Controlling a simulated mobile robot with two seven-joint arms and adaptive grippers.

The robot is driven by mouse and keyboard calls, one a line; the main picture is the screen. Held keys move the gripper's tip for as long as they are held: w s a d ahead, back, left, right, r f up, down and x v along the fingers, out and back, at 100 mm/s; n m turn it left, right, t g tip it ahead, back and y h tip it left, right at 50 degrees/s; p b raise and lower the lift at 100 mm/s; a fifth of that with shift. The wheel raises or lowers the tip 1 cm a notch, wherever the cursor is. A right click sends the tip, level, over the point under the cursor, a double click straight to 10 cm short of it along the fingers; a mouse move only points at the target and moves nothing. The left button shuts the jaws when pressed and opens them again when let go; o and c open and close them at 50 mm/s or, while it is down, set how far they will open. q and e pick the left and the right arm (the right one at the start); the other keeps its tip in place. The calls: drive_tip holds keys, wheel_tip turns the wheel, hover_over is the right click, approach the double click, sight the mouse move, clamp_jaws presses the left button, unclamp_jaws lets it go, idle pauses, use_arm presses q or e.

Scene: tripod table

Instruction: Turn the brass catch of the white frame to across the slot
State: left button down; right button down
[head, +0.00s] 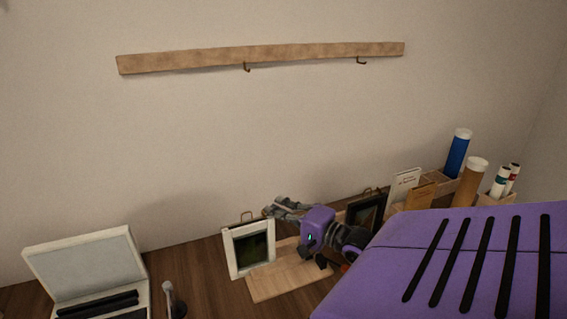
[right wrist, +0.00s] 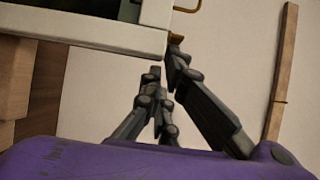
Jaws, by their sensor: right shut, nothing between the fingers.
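The white frame (head: 238,262) stands upright on a wooden board, a dark picture inside it and a wire loop on top. In the right wrist view its white edge (right wrist: 95,30) fills the upper left. A small brass piece (right wrist: 176,37), which looks like the catch, shows at the frame's edge by one fingertip. I cannot tell whether they touch, or how the catch lies to the slot, which is hidden. My right gripper (head: 270,211) is shut and empty, beside the frame's top right corner; its fingers also show in the right wrist view (right wrist: 165,62). My left gripper is not in view.
The wooden board (head: 280,286) lies on the dark table. A dark frame (head: 364,212) stands right of my gripper, near cards (head: 404,184) and several tubes. An open pale case (head: 85,268) and a small grey upright object (head: 173,300) are left. A hook rail (head: 260,56) hangs above.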

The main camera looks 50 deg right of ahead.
drive_tip(key=s, duration=1.2)
drive_tip(key=shift+d, duration=0.2)
